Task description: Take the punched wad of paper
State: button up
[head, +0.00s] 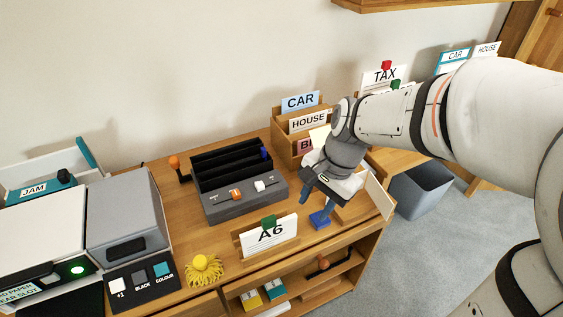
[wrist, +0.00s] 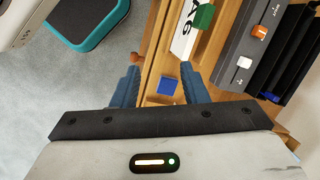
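I cannot clearly make out a punched wad of paper in either view. A cream sheet (head: 318,138) shows in the wooden sorter, partly hidden by my arm. My gripper (head: 317,205) is open and empty, pointing down over the right part of the desk. A small blue block (head: 320,220) lies on the desk below its fingers. In the wrist view, my gripper's two blue fingers (wrist: 160,86) are spread apart, and the blue block (wrist: 167,87) shows between them, apart from both.
The A6 card (head: 269,235) stands left of my gripper. Behind it is a dark slotted unit (head: 238,183) with an orange and a white control. The labelled sorter (head: 283,142) is at the back. A printer-like machine (head: 125,215) fills the left. A grey bin (head: 421,190) stands right.

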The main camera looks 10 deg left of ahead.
aim_at(271, 217)
jog(key=a+f+m, duration=0.1)
jog(key=a, duration=0.2)
jog(key=w+a+f+m+g+b, duration=0.1)
jog(key=a+f+m, duration=0.1)
jog(key=a+f+m+y, duration=0.1)
jog(key=a+f, duration=0.1)
jog(key=a, duration=0.1)
jog(key=shift+w+a+f+g, duration=0.25)
jog(key=shift+w+a+g, duration=0.05)
jog(key=shift+g, duration=0.1)
jog(key=shift+a+f+m, duration=0.25)
jog(key=shift+f+m, duration=0.05)
jog(key=x, duration=0.2)
jog(key=b+x, duration=0.1)
jog(key=x, duration=0.4)
jog(key=shift+d+f, duration=0.25)
jog(key=shift+c, duration=0.4)
grip_shut()
